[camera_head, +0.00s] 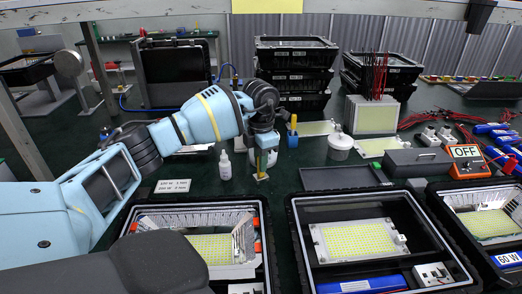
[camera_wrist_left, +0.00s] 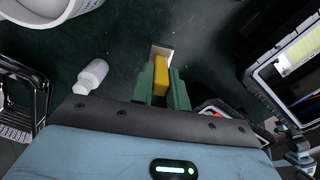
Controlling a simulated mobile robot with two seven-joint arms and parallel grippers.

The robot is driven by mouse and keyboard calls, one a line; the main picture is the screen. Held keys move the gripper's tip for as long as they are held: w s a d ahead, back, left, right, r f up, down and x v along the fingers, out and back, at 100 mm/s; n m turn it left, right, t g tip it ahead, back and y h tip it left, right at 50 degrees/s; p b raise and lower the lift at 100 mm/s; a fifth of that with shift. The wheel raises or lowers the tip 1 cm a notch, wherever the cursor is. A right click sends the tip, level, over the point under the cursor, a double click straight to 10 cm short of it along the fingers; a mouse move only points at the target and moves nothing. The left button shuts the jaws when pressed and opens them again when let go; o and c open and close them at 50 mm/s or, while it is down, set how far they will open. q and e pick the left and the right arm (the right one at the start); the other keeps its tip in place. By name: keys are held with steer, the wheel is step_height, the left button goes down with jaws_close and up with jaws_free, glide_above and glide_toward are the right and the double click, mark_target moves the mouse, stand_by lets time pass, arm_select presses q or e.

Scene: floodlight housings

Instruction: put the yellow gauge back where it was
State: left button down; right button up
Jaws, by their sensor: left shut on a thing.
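The yellow gauge (camera_wrist_left: 176,90) is a small yellow block between the green fingers of my left gripper (camera_wrist_left: 166,84). In the head view my left gripper (camera_head: 261,168) points down at the middle of the dark green table, behind the left housing. A bit of the yellow gauge (camera_head: 261,176) shows at its fingertips, close to the table top. My right gripper is not in view.
A white bottle (camera_head: 225,166) stands left of the gripper; it also shows in the left wrist view (camera_wrist_left: 91,76). Open housings (camera_head: 278,232) line the front. A white round tub (camera_head: 340,147), a dark tray (camera_head: 318,179) and an orange meter (camera_head: 467,161) are to the right.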

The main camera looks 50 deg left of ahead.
mark_target(261, 176)
arm_select(q)
steer(key=shift+f, duration=2.45)
steer(key=shift+f, duration=0.15)
steer(key=c, duration=1.4)
jaws_free()
steer(key=shift+o, duration=0.2)
step_height(261, 176, up, 12)
steer(key=shift+r, duration=0.2)
